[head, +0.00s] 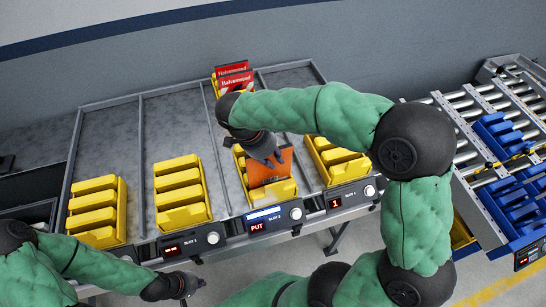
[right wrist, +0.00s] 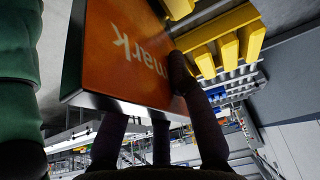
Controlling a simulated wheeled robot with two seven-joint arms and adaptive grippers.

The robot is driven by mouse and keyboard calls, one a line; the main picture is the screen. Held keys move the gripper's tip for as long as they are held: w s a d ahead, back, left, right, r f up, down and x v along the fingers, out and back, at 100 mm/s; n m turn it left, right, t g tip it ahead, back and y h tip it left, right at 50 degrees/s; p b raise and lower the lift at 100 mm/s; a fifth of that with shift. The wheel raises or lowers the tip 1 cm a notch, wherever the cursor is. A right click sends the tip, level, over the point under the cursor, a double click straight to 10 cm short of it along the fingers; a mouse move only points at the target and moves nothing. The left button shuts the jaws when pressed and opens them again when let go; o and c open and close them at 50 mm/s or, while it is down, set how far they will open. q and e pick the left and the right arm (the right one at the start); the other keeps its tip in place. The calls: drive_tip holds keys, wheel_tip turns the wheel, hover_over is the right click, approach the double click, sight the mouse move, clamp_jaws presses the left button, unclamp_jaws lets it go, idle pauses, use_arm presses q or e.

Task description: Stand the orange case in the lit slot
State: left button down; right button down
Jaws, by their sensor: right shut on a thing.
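The orange case (head: 268,168) hangs from my right gripper (head: 264,150), which is shut on its upper part. It is roughly upright, leaning slightly, at the yellow rack (head: 284,190) behind the lit PUT display (head: 258,226). Its lower edge overlaps the rack; I cannot tell whether it touches. In the right wrist view, the case (right wrist: 125,55) fills the upper left, against the dark fingers (right wrist: 150,120) of my right gripper. A yellow rack (right wrist: 230,42) is beyond it. My left gripper (head: 192,284) is low in front of the shelf, apart from the case; its jaws are unclear.
Other yellow racks (head: 97,207), (head: 182,190) and (head: 340,160) stand in the neighbouring lanes. Red cases (head: 235,80) stand at the back of the lit lane. A roller conveyor (head: 480,105) with blue trays (head: 515,185) is at the right.

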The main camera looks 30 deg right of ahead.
drive_tip(key=shift+f+b, duration=1.45)
drive_tip(key=shift+f, duration=0.25)
drive_tip(key=c, duration=0.7)
unclamp_jaws()
drive_tip(key=shift+o, duration=0.2)
drive_tip(key=shift+r+p, duration=2.25)
drive_tip(key=shift+r, duration=1.8)
